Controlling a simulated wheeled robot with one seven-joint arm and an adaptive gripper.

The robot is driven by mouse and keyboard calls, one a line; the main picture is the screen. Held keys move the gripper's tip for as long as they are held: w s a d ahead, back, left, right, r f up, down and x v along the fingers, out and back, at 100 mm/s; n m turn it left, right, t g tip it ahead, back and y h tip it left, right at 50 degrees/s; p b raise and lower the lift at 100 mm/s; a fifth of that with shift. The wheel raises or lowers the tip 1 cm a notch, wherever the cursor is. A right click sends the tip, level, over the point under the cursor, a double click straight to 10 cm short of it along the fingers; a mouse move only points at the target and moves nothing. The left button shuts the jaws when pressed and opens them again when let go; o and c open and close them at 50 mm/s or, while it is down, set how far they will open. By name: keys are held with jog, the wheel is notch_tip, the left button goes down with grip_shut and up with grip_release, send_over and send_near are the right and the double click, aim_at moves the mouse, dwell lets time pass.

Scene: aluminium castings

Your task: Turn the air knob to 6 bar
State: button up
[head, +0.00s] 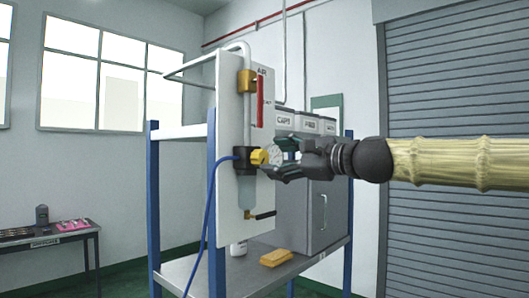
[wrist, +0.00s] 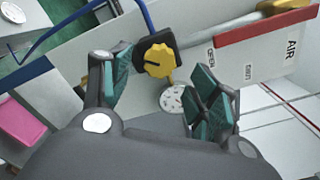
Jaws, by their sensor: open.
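The yellow air knob (head: 259,157) sits on a black regulator body on the white air panel (head: 229,190). In the wrist view the ridged knob (wrist: 159,61) lies ahead of my gripper (wrist: 160,76), between the two fingertips in the picture. A round white pressure gauge (head: 274,154) is beside the knob; in the wrist view the gauge (wrist: 172,99) shows between the fingers, its reading too small to make out. In the head view my gripper (head: 287,158) is at the gauge's right, fingers spread and empty. I cannot tell whether any finger touches the knob.
A red valve lever (head: 260,101) is on the panel's upper part, with a blue hose (head: 210,215) at the left. Grey cabinets (head: 310,190) stand behind. A side table (head: 45,241) stands far left.

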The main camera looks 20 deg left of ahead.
aim_at(264, 158)
jog(key=shift+p+x, duration=0.85)
jog(key=shift+x, duration=1.6)
jog(key=shift+d, duration=0.1)
jog(key=c, duration=1)
jog(key=shift+c, duration=0.2)
